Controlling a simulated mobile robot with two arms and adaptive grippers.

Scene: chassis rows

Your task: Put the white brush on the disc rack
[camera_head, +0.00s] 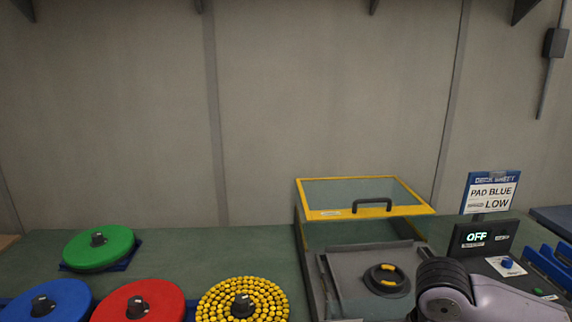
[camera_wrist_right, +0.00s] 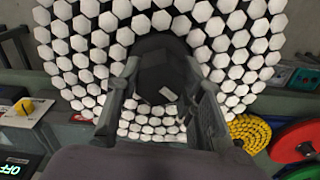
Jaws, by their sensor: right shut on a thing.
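The white brush (camera_wrist_right: 88,50) is a large round disc of white hexagonal tufts with a dark hub (camera_wrist_right: 160,72), close up in the right wrist view. My right gripper (camera_wrist_right: 158,95) is shut on that hub, one finger on each side. The white brush and the right fingertips do not show in the head view, where only part of my right arm enters at the bottom right. A blue slotted rack (camera_head: 546,262) stands at the right edge; blue mounts (camera_head: 128,260) also show under the discs at left. I cannot tell which is the disc rack. My left gripper is not in view.
Green (camera_head: 98,250), blue (camera_head: 62,300) and red (camera_head: 120,300) discs and a yellow brush (camera_head: 270,295) lie at left. A display (camera_head: 482,238) reads OFF; a sign (camera_head: 492,190) reads PAD BLUE, LOW.

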